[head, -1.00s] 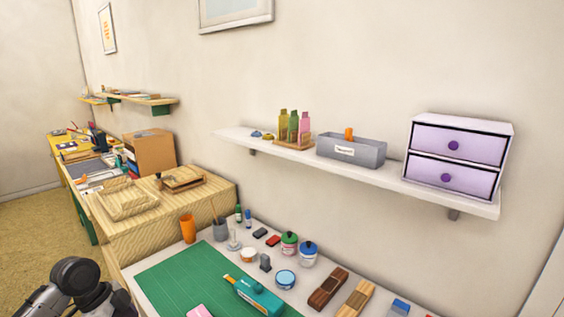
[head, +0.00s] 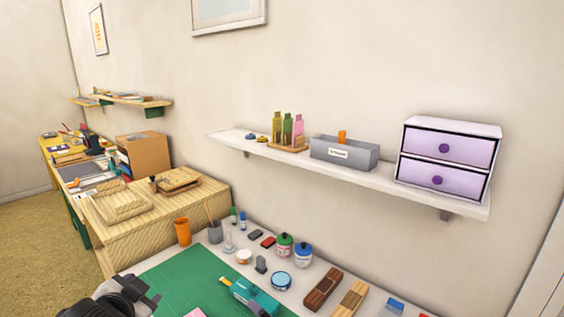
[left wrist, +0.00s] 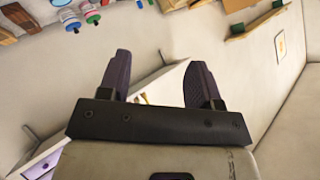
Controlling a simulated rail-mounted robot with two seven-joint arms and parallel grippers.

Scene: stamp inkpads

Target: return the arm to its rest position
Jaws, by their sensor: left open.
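My left gripper (left wrist: 158,76) is open in the left wrist view, with its two dark fingers apart and nothing held between them. The wall and the white shelf (left wrist: 160,82) show behind the fingers, so the gripper is clear of the desk. In the head view a dark part of my left arm (head: 125,297) shows at the bottom left, over the near left edge of the desk. The rest of that arm is cut off by the frame. My right gripper is in neither view.
The desk holds a green cutting mat (head: 180,278), a teal tool (head: 250,297), an orange cup (head: 183,231), lidded jars (head: 303,254) and wooden blocks (head: 323,289). A wall shelf (head: 390,184) above bears a grey box (head: 344,153) and a purple drawer unit (head: 447,158).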

